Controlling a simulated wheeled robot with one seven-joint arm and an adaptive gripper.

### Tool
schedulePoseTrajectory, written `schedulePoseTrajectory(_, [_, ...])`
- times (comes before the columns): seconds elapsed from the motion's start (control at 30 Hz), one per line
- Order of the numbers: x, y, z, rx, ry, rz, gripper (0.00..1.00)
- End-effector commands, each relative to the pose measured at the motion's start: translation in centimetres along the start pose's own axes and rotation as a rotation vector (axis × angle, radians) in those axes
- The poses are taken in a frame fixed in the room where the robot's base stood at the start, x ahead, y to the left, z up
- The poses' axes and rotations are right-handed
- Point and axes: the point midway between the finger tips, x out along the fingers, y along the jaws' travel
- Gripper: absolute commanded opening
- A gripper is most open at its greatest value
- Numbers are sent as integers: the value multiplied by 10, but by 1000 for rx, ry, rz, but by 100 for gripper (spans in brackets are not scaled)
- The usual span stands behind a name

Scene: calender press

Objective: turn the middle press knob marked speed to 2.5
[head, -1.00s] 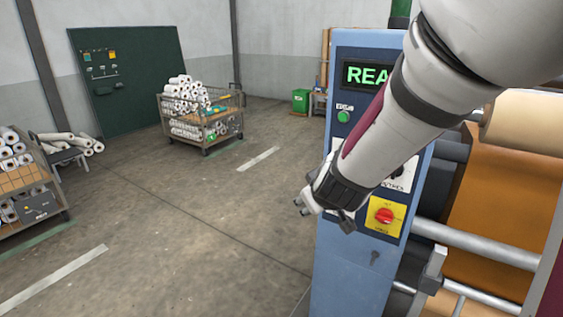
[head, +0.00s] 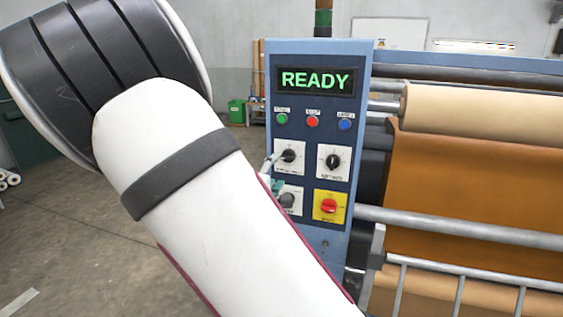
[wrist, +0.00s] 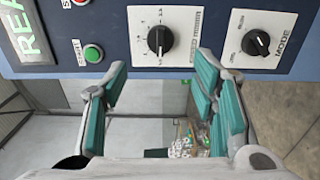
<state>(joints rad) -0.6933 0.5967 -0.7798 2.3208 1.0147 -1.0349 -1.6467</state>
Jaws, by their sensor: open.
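The speed knob (wrist: 160,40) is a round black knob on a white square dial plate, with its scale too small to read surely. It is the upper-left knob (head: 289,155) of the panel in the head view, below the green button. The wrist view is turned sideways. My gripper (wrist: 163,75) is open and empty, with one teal-padded finger to each side of the knob's line and the knob appearing beyond the fingertips. In the head view my gripper (head: 272,172) is at the panel's left edge beside this knob, partly hidden by my arm.
The blue panel (head: 359,95) carries a READY display (head: 315,81) and a green start button (wrist: 93,54). A mode knob (wrist: 262,42), another black knob (head: 333,161) and a red switch on yellow (head: 329,206) are close by. Rollers (head: 470,112) stand at right.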

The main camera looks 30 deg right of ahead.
Motion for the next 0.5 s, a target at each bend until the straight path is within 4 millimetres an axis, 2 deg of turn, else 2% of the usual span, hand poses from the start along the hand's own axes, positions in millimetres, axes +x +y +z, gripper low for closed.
schedulePoseTrajectory(0.1, [26, -1, 1, 1, -3, 1, 53])
schedulePoseTrajectory(0.3, [62, -2, 1, 1, -2, -1, 53])
schedulePoseTrajectory(0.5, [85, -1, 0, 2, -1, -2, 53])
